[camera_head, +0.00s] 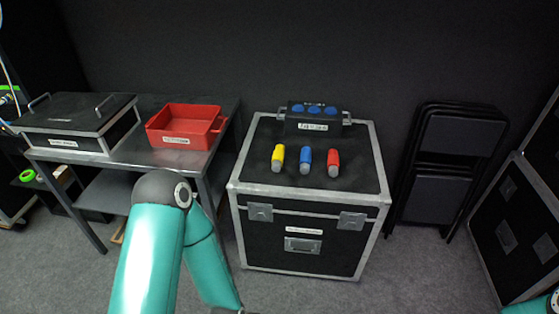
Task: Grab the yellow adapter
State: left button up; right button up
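The yellow adapter (278,155) stands on the black top of a flight case, at the left end of a row of three. It has a grey end toward me. A blue adapter (305,157) and a red adapter (333,160) are to its right, with small gaps between them. Nothing touches or covers the yellow adapter. My teal left arm bends in front of the table, left of the case, and its lower link runs out at the bottom edge. Neither of my grippers is in view.
The flight case (256,185) has metal edges and carries a black box with blue sockets (312,127) behind the adapters. A metal table on the left holds a red tray (154,136) and a black lidded case (70,108). Folded chairs (455,165) stand on the right.

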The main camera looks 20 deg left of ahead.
aim_at(278, 158)
jog(key=u, duration=0.05)
jog(key=i, duration=0.9)
jog(key=z, duration=0.1)
